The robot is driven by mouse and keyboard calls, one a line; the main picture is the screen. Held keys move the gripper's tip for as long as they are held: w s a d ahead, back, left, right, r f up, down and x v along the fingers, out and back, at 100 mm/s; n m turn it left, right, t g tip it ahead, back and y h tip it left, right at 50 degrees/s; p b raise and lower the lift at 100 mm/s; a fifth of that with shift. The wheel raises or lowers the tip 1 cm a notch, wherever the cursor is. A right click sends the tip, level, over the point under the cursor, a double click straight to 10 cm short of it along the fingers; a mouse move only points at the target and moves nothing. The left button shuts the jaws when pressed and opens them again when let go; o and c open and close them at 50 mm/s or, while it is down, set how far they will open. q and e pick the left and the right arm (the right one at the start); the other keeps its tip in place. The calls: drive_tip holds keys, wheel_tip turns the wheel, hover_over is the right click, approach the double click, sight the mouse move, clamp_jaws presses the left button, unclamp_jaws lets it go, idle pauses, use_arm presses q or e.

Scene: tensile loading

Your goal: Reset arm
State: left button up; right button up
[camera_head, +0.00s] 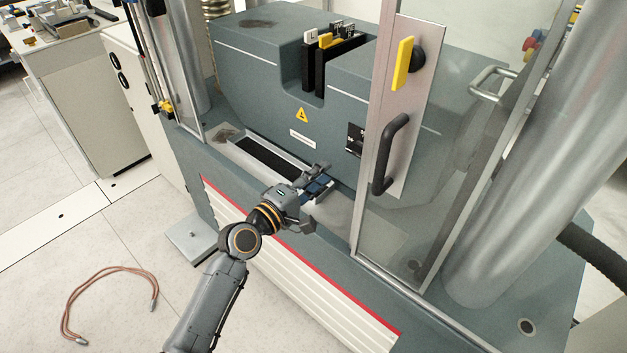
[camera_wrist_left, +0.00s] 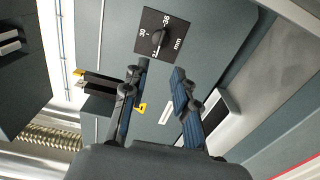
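My left gripper (camera_head: 318,184) is in the middle of the head view, in front of the grey testing machine (camera_head: 270,95) and above its lower ledge. Its two blue-padded fingers also show in the left wrist view (camera_wrist_left: 158,80). They stand apart with nothing between them, so the gripper is open and empty. Beyond the fingertips in that view is a black dial plate (camera_wrist_left: 166,34) with a knob and markings, apart from the fingers. My right gripper is in neither view.
A glass door with a black handle (camera_head: 389,155) and a yellow latch (camera_head: 403,62) stands right of the gripper. Thick metal columns (camera_head: 535,190) flank the machine. A brown cable (camera_head: 108,272) lies on the floor at left. The floor left of my arm is mostly clear.

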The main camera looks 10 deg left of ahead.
use_arm(q)
drive_tip(key=shift+v, duration=0.95)
